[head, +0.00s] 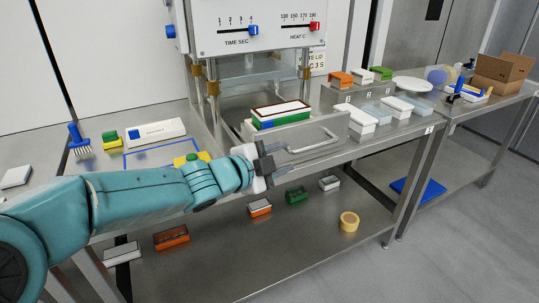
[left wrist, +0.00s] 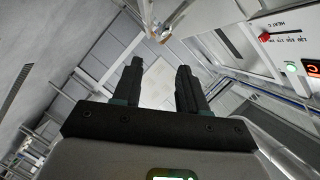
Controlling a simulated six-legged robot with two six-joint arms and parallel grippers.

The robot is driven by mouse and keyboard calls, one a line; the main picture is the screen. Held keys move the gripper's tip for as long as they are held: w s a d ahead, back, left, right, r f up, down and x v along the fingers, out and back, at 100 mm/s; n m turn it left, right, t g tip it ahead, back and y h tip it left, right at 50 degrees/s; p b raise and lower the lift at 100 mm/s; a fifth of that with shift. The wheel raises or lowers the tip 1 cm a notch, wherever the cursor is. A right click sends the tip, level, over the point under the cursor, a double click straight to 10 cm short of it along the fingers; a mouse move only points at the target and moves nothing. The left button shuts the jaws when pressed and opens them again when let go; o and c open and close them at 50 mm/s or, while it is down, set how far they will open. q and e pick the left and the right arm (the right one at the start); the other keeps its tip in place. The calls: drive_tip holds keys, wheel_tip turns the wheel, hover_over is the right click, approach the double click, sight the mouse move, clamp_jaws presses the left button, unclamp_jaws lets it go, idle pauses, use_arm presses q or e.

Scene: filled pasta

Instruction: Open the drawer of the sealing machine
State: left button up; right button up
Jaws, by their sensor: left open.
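The sealing machine (head: 255,22) stands at the back of the steel bench, with a time slider and a heat slider on its white front. Its drawer (head: 335,124) is a low grey metal front below, with a pale bar handle (head: 326,135). A stack of trays (head: 280,113) with a dark-rimmed top shows just behind the drawer front. My left gripper (head: 268,160) is open at the left end of the handle, close to it; I cannot tell if they touch. Its two dark fingers stand apart and empty in the left wrist view (left wrist: 160,85). My right gripper is out of view.
White and coloured boxes (head: 396,106) stand right of the drawer on the bench. A lower shelf (head: 300,230) holds several small boxes and a yellow roll (head: 349,221). A cardboard box (head: 502,72) stands far right.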

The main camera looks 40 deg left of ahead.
use_arm(q)
drive_tip(key=shift+p+v, duration=0.3)
drive_tip(key=shift+v, duration=1.4)
drive_tip(key=w+d+f+n+g+h+p, duration=0.15)
drive_tip(key=d+f+g+p, duration=0.25)
drive_tip(key=d+f, duration=0.55)
drive_tip(key=d+f+n+g+h+p, duration=0.25)
drive_tip(key=d+f+g+p, duration=0.35)
drive_tip(key=f, duration=0.6)
drive_tip(key=s+d+f+n+g, duration=0.2)
drive_tip(key=s+d+f+n, duration=0.1)
drive_tip(key=s+f+n, duration=0.2)
drive_tip(key=s+d+f+n+g+p, duration=0.1)
drive_tip(key=s+d+f+n+g, duration=0.2)
drive_tip(key=s+f, duration=0.6)
drive_tip(key=s+d+n, duration=0.1)
drive_tip(key=s+n, duration=0.1)
drive_tip(key=s, duration=0.2)
drive_tip(key=shift+s+d+f+y, duration=0.2)
drive_tip(key=shift+s+d+y, duration=0.1)
drive_tip(key=shift+d+y, duration=0.1)
